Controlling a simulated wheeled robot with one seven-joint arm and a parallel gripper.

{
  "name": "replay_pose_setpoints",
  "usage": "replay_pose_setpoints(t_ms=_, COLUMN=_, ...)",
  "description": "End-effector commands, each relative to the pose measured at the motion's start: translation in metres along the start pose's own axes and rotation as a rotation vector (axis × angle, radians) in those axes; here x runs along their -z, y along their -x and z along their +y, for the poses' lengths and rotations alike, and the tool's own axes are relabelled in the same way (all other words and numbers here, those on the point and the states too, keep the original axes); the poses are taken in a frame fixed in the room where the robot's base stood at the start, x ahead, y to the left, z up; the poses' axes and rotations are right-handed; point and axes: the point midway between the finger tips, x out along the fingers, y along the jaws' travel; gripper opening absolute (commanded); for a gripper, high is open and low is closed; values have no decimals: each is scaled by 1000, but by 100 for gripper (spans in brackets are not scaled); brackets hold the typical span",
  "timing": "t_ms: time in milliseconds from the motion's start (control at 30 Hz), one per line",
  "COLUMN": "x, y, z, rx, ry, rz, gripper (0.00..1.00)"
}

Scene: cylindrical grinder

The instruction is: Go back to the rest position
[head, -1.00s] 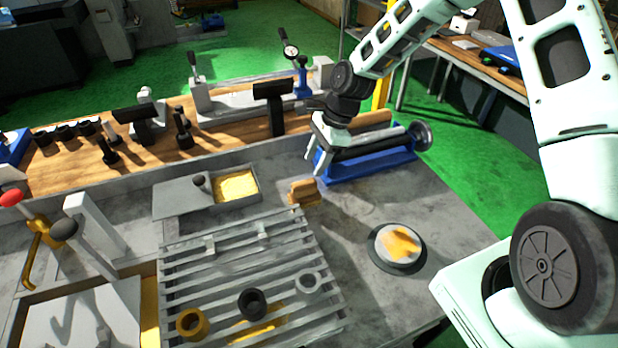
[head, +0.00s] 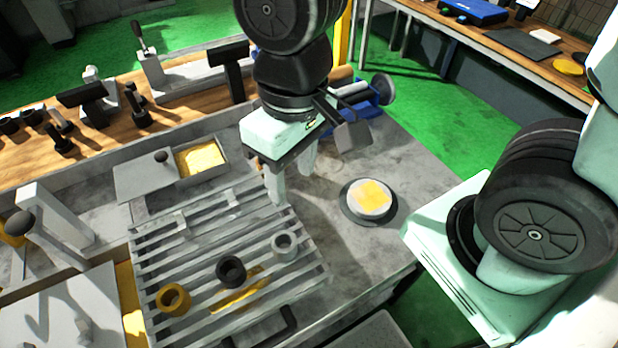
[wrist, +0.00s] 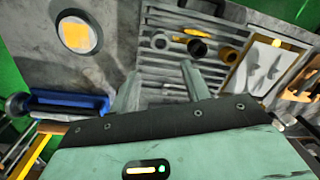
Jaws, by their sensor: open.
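My gripper (head: 291,180) is open and empty, pointing down above the grinder's bench near the back right corner of the slatted grate. In the wrist view its two fingers (wrist: 162,88) are spread apart with nothing between them. On the slatted grate (head: 165,235) stand a brass ring (head: 173,299), a black ring (head: 231,271) and a light grey ring (head: 285,245), clear of my gripper. Part of the blue fixture behind my gripper is hidden by it.
A round dark-rimmed dish (head: 368,203) with a yellow patch sits right of the grate. A blue fixture (wrist: 68,104) stands behind. An open box with yellow contents (head: 202,158) and a knobbed lever (head: 20,223) are to the left. Green floor (head: 440,125) is free at right.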

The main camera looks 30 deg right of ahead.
Motion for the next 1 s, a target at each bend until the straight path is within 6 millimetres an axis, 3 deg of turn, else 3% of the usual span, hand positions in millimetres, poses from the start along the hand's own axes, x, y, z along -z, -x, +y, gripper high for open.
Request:
replay_pose_setpoints(t_ms=100, x=-25, y=5, z=-7, rx=-17, ry=173, rz=10, gripper=47)
replay_pose_setpoints(t_ms=200, x=-34, y=6, z=-9, rx=-21, ry=237, rz=12, gripper=47)
replay_pose_setpoints(t_ms=567, x=-34, y=6, z=-9, rx=-21, ry=248, rz=12, gripper=47)
replay_pose_setpoints(t_ms=900, x=-35, y=-62, z=-4, rx=-22, ry=248, rz=11, gripper=47)
replay_pose_setpoints(t_ms=1000, x=-35, y=-74, z=-3, rx=-23, ry=248, rz=10, gripper=47)
